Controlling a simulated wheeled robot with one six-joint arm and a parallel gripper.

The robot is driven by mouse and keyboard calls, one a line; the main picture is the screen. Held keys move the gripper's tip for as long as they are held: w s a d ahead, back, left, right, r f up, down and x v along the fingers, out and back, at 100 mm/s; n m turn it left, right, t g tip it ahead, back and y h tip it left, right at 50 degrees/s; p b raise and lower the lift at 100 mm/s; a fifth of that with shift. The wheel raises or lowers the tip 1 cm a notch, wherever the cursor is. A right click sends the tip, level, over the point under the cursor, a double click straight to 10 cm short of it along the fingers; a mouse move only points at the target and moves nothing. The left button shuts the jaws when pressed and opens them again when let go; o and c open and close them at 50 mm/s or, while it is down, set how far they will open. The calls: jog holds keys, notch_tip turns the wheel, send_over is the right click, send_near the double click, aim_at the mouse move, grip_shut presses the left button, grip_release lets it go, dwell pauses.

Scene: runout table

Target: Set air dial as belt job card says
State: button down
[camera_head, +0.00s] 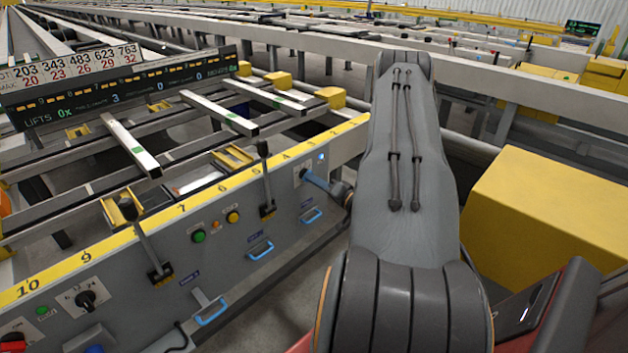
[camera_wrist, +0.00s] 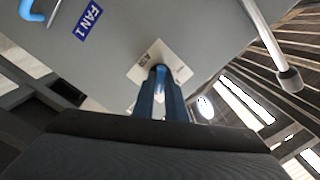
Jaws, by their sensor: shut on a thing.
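My gripper (camera_wrist: 161,94) has blue fingers and is at a small white square plate (camera_wrist: 143,70) on the grey panel in the wrist view. The fingers are shut on what seems to be the knob of a dial there; the knob and its pointer are mostly hidden between them. In the head view my gripper (camera_head: 317,182) reaches the panel's far right part, below the yellow number strip. Another black dial (camera_head: 87,299) with a marked scale sits at the near left of the panel. I cannot make out a belt job card.
A blue "FAN 1" label (camera_wrist: 89,20) is beside the plate. The grey panel (camera_head: 225,235) carries levers, blue handles (camera_head: 211,311) and green and yellow buttons. A dark display (camera_head: 120,90) with a number board stands at upper left. A large yellow box (camera_head: 550,210) stands right of my arm.

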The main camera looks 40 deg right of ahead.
jog(key=shift+m, duration=0.6)
jog(key=c, duration=1.8)
grip_release()
jog(key=s, duration=0.8)
jog(key=shift+d+b, duration=0.3)
jog(key=shift+b, duration=0.05)
